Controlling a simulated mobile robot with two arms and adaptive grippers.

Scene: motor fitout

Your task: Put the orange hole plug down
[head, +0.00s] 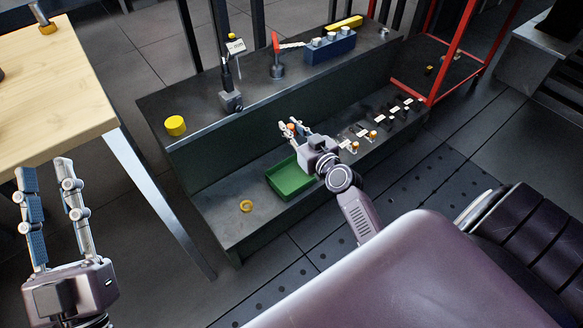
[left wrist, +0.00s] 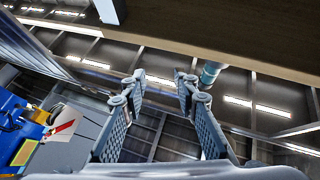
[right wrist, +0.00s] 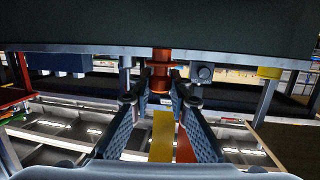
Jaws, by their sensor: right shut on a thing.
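The orange hole plug (right wrist: 160,76) is between the fingertips of my right gripper (right wrist: 161,84) in the right wrist view. In the head view the plug is a small orange spot (head: 291,127) at the fingertips of my right gripper (head: 293,130), which is shut on it. This gripper is over the lower shelf of the dark bench (head: 222,206), just behind the green tray (head: 275,184). My left gripper (head: 45,165) is open and empty beside the wooden table; its spread fingers also show in the left wrist view (left wrist: 158,84).
The upper shelf holds a yellow cylinder (head: 175,125), a blue block (head: 330,46) and a red-topped tool (head: 276,58). Small labelled parts (head: 373,134) line the lower shelf's right side. The wooden table (head: 45,95) stands at left.

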